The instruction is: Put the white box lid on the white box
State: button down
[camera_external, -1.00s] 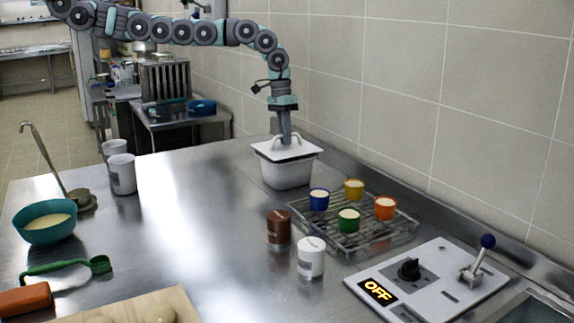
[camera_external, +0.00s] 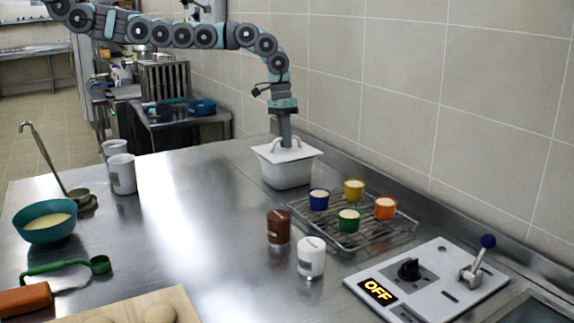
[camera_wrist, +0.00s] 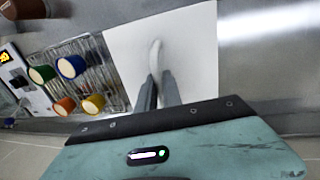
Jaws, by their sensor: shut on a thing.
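The white box (camera_external: 286,174) stands on the steel counter near the wall, at the back middle of the external view. The white box lid (camera_external: 300,154) lies on top of the box, covering its opening; whether it is fully seated I cannot tell. My gripper (camera_external: 284,142) comes down from above and is shut on the lid's handle. In the wrist view, the two fingers of my gripper (camera_wrist: 158,92) pinch the curved white handle, and the flat white lid (camera_wrist: 190,50) spreads around it. The box is hidden under the lid there.
A wire rack (camera_external: 360,232) with blue, yellow, green and orange cups stands right of the box. Brown (camera_external: 278,228) and white (camera_external: 311,258) canisters stand in front. A control panel (camera_external: 430,283) reading OFF is at the right.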

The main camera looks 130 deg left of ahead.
jog(key=c, duration=1.4)
grip_release()
notch_tip(320, 180, up, 11)
jog(key=s+b, duration=0.1)
jog(key=s, duration=0.1)
jog(key=shift+a+f, duration=0.15)
jog(key=shift+a, duration=0.25)
